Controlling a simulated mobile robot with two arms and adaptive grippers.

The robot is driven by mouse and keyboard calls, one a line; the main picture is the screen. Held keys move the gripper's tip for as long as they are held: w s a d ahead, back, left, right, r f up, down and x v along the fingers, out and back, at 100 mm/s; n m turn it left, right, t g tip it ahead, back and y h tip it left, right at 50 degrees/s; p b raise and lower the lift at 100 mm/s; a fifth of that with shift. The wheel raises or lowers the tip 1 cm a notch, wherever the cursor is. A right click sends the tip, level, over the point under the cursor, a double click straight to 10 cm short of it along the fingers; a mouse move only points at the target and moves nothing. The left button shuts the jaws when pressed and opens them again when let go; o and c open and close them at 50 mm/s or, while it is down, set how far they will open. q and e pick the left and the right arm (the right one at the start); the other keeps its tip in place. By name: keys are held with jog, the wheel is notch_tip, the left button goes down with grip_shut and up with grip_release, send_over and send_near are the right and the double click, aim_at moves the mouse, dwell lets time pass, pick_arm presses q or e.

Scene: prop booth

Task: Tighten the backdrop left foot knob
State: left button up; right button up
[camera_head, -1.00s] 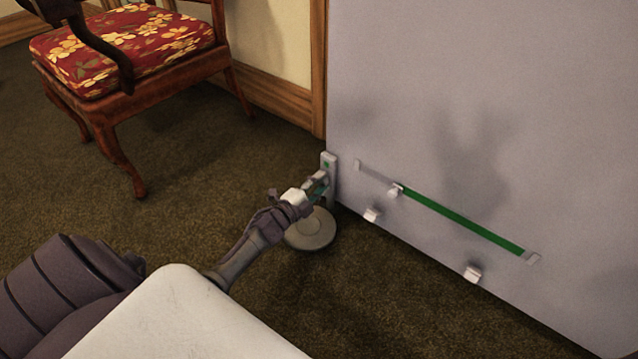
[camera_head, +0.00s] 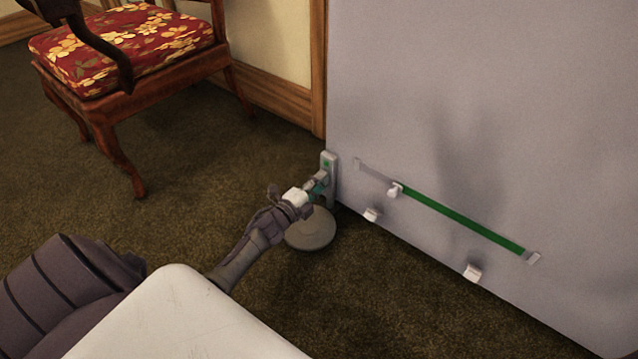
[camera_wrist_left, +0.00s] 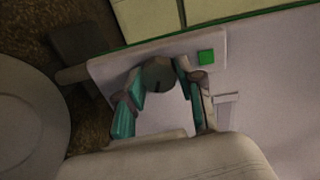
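The backdrop (camera_head: 480,100) is a large grey panel on the right. Its left foot has an upright bracket (camera_head: 329,160) with a small green square, above a round grey base (camera_head: 311,232) on the carpet. In the left wrist view the round dark knob (camera_wrist_left: 158,76) is on the pale bracket (camera_wrist_left: 110,69), beside the green square (camera_wrist_left: 206,57). My left gripper (camera_head: 319,182) is at the bracket. In the wrist view its teal-padded fingers (camera_wrist_left: 160,85) flank the knob closely on both sides and appear closed on it. My right gripper is out of view.
A green slider strip (camera_head: 460,219) with a white tab runs along the panel's lower part. Small white clips (camera_head: 472,273) sit at its bottom edge. A wooden chair with a red floral seat (camera_head: 125,45) stands at upper left. Carpet (camera_head: 215,160) between is clear.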

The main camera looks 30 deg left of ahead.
pick_arm(q)
jog(key=o, duration=0.4)
jog(key=shift+o, duration=0.2)
jog(key=s, duration=1.2)
jog(key=shift+a+r, duration=0.2)
jog(key=shift+a, duration=0.2)
